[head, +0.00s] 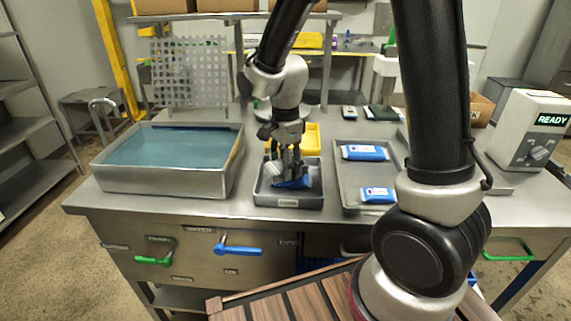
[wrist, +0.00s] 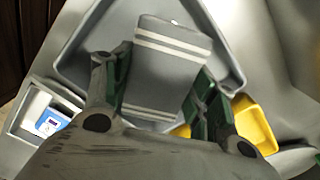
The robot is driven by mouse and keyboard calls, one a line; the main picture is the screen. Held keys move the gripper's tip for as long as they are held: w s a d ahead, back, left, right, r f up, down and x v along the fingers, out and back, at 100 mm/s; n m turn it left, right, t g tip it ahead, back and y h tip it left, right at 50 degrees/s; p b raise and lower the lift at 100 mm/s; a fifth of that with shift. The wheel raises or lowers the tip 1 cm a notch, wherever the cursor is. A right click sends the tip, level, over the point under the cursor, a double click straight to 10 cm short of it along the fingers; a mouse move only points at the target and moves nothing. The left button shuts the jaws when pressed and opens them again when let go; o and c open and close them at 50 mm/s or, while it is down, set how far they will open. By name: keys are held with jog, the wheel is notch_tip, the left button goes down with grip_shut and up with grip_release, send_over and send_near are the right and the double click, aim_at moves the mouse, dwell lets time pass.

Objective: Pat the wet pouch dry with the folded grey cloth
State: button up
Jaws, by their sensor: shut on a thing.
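The folded grey cloth (wrist: 170,62) has white stripes and is between the fingers of my gripper (wrist: 158,90) in the wrist view. My gripper (head: 287,168) is shut on the cloth, low over a small dark grey tray (head: 288,201) in the head view. A blue pouch (head: 295,184) shows partly beneath the fingers in that tray. The wrist view does not show this pouch, and whether the cloth touches it is unclear. Wetness on the pouch cannot be made out.
A water-filled steel basin (head: 165,182) stands left. A larger grey tray (head: 350,184) at right holds a blue-and-white pouch at the back (head: 364,152) and another at the front (head: 377,195). A yellow bin (head: 313,138) is behind the small tray. A unit reading READY (head: 535,130) stands far right.

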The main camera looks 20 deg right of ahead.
jog(key=shift+f, duration=0.55)
dwell(1.1)
jog(key=shift+r, duration=3.55)
jog(key=shift+f, duration=0.1)
jog(key=shift+s+d+f, duration=0.15)
jog(key=shift+d+f, duration=0.25)
jog(key=shift+f, duration=0.55)
jog(key=shift+s+d+f, duration=0.2)
jog(key=shift+d+f, duration=0.15)
jog(key=shift+f, duration=0.65)
jog(key=shift+s+d+f, duration=0.15)
jog(key=shift+d+f, duration=0.25)
jog(key=shift+f, duration=0.55)
jog(key=shift+f, duration=0.55)
jog(key=shift+r, duration=3.55)
